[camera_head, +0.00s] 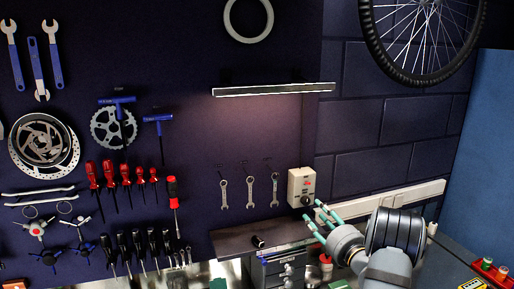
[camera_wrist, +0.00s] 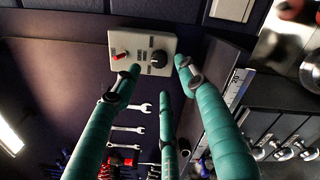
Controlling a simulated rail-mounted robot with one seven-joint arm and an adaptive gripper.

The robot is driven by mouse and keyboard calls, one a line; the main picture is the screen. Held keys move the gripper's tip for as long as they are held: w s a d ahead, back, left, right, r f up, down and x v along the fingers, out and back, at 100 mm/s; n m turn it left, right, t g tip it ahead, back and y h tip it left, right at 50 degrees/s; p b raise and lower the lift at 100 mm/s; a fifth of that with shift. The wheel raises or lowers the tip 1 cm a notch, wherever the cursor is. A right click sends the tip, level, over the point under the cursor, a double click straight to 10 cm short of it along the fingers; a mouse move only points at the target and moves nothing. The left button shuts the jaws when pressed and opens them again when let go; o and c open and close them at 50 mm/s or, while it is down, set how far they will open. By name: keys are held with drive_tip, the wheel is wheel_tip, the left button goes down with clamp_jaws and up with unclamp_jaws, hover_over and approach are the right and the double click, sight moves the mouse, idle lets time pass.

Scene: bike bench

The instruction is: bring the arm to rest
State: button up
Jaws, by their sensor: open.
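My gripper (camera_head: 318,217) has teal fingers and reaches in from the lower right in the head view. Its fingers are spread and hold nothing. A pale control box (camera_head: 301,187) with a dark knob and a red part is on the wall just beyond the fingertips. In the wrist view, my gripper (camera_wrist: 160,78) points at the same control box (camera_wrist: 143,48), with a fingertip on either side of its lower part. I cannot tell whether any fingertip touches the box.
A shelf (camera_head: 230,241) and a drawer unit (camera_head: 283,268) lie below the box. Wrenches (camera_head: 249,192) hang to its left. A white wall trunking (camera_head: 385,203) runs behind my arm. A blue panel (camera_head: 489,160) stands at right, with a tray (camera_head: 497,272) of small parts.

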sight(307, 204)
drive_tip(key=x, duration=0.5)
drive_tip(key=shift+w+a+r, duration=0.1)
drive_tip(key=shift+w, duration=0.2)
drive_tip(key=shift+w+f+n+b, duration=0.25)
drive_tip(key=shift+f+n+b, duration=0.05)
drive_tip(key=shift+n+b, duration=0.8)
drive_tip(key=shift+n, duration=0.3)
drive_tip(key=n, duration=0.2)
drive_tip(key=n+b, duration=0.1)
drive_tip(key=n, duration=0.1)
drive_tip(key=shift+s+r+n+b, duration=0.1)
drive_tip(key=shift+r+n+b, duration=0.1)
drive_tip(key=shift+n+b, duration=0.1)
drive_tip(key=n, duration=0.2)
drive_tip(key=shift+n, duration=0.4)
drive_tip(key=shift+s+f+n+b, duration=0.1)
drive_tip(key=shift+s+n+b, duration=0.05)
drive_tip(key=shift+n+b, duration=0.4)
drive_tip(key=b+v, duration=0.4)
drive_tip(key=v, duration=0.6)
drive_tip(key=shift+b, duration=0.35)
